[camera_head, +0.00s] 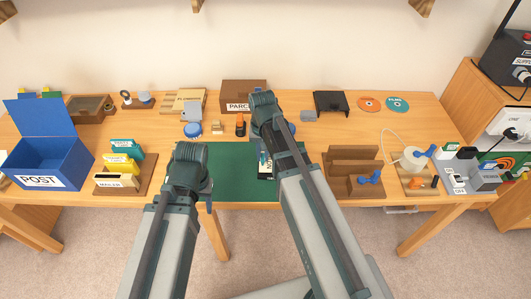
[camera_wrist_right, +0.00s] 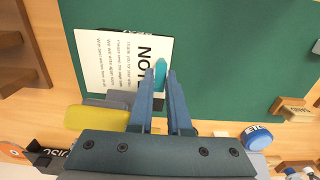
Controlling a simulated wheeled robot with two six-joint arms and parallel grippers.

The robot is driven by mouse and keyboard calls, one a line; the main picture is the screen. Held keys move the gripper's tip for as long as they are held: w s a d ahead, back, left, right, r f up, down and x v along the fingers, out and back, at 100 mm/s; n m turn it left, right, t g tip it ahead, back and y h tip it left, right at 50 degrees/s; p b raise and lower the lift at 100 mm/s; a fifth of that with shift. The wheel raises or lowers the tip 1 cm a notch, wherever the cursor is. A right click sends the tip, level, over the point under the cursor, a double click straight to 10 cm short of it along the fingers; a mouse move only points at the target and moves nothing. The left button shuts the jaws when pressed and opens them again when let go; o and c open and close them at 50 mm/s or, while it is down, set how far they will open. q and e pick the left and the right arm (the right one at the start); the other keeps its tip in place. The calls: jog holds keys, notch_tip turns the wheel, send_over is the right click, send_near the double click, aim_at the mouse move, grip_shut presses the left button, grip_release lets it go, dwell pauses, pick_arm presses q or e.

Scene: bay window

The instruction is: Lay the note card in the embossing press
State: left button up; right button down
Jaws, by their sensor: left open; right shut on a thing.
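The white note card (camera_wrist_right: 125,65), printed with NOTE, is over the green mat (camera_wrist_right: 210,50), with a black strip under one edge. My right gripper (camera_wrist_right: 160,88) is shut on a small teal tab (camera_wrist_right: 159,75) at the card's edge. In the head view my right arm (camera_head: 270,125) hides most of the card. A grey and yellow thing (camera_wrist_right: 95,117) lies behind the fingers in the wrist view; I cannot tell if it is the embossing press. My left gripper (camera_head: 209,196) is open and empty by the mat's front left, mostly hidden by its arm.
A blue POST box (camera_head: 45,160) and a card rack (camera_head: 125,175) stand left. A wooden rack (camera_head: 355,160) stands right of the mat. A PARCEL box (camera_head: 243,92) and a black tray (camera_head: 330,102) are behind. The mat's left half (camera_head: 232,165) is clear.

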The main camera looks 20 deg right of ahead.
jog(key=shift+w+d+f+b, duration=0.2)
jog(key=shift+w+f+b, duration=0.4)
jog(key=shift+f+b, duration=0.15)
jog(key=shift+f, duration=0.2)
jog(key=shift+s+r, duration=0.15)
jog(key=shift+r, duration=0.05)
jog(key=shift+f, duration=0.15)
jog(key=shift+f+b, duration=0.5)
jog(key=shift+b, duration=0.15)
jog(key=c, duration=1.2)
grip_release()
jog(key=shift+o, duration=0.2)
jog(key=shift+r, duration=0.15)
